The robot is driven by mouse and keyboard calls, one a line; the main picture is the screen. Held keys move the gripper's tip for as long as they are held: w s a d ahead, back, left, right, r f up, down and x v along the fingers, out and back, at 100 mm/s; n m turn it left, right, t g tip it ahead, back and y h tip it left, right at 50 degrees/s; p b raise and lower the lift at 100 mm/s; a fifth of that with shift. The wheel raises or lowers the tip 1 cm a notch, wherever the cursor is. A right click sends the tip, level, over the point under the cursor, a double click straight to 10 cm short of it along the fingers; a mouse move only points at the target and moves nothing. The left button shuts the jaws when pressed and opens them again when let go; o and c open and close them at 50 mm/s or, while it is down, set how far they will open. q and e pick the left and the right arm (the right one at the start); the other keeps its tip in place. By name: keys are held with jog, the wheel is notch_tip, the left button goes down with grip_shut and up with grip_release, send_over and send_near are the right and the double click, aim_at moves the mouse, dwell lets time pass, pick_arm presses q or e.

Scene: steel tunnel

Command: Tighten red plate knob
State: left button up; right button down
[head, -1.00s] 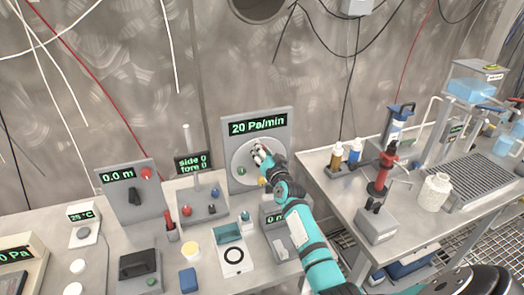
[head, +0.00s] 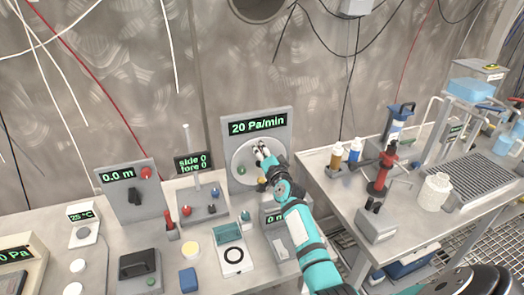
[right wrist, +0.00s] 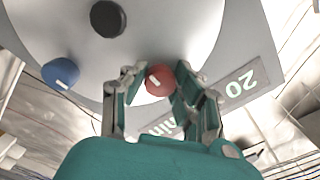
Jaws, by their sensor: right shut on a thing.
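The round pale plate (head: 236,155) is on an upright grey panel (head: 283,137) whose display reads 20 Pa/min. The red knob (right wrist: 160,80) with a white mark is on this plate, between the fingertips of my right gripper (right wrist: 157,84) in the right wrist view. My right gripper (head: 262,149) is shut on it; in the head view the gripper hides the knob. The wrist view also shows a blue knob (right wrist: 61,73) and a dark central knob (right wrist: 108,18) on the plate. A green knob (head: 241,170) shows low on the plate in the head view. My left gripper is not in view.
A panel reading 0.0 m (head: 133,190) and a side/fore counter panel (head: 192,161) stand to the left. A small box (head: 284,241) stands below my right arm. A second table (head: 400,211) with bottles and a red-handled device (head: 379,180) is to the right.

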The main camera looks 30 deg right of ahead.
jog(key=c, duration=1)
grip_release()
jog(key=v, duration=1.2)
jog(key=shift+r, duration=0.1)
